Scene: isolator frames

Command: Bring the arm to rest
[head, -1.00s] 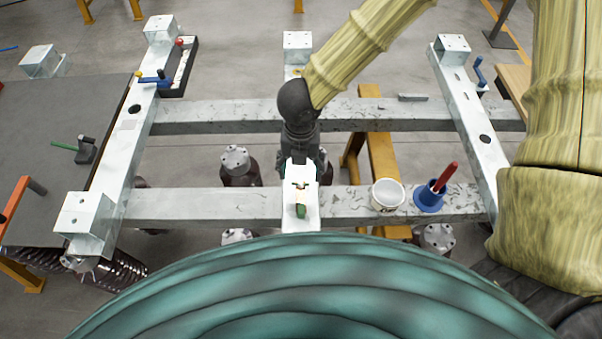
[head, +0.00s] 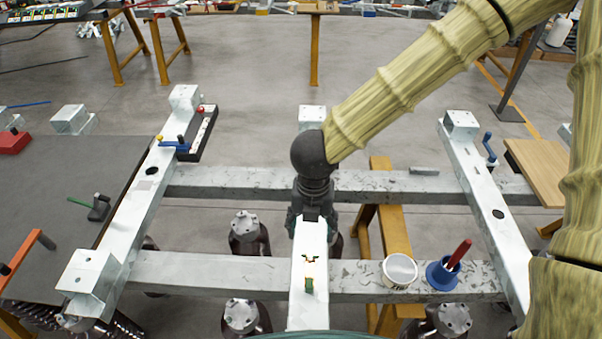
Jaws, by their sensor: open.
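My gripper (head: 312,222) hangs at the end of my yellow-sleeved arm, over the middle white beam of the metal frame. It points down and its dark fingers stand apart, one to each side of the beam's far part. I see nothing held in it. Whether the fingers touch the beam cannot be told. The middle beam (head: 309,262) carries a small green piece (head: 309,285) and a small coloured mark just in front of the gripper. The beam's part under the gripper is hidden.
A white cup (head: 399,271) and a blue holder (head: 441,275) with a red-handled tool stand on the front crossbeam, right of the gripper. A black tray (head: 198,135) lies on the left beam. A grey table (head: 60,215) is at left, a wooden board (head: 540,170) at right.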

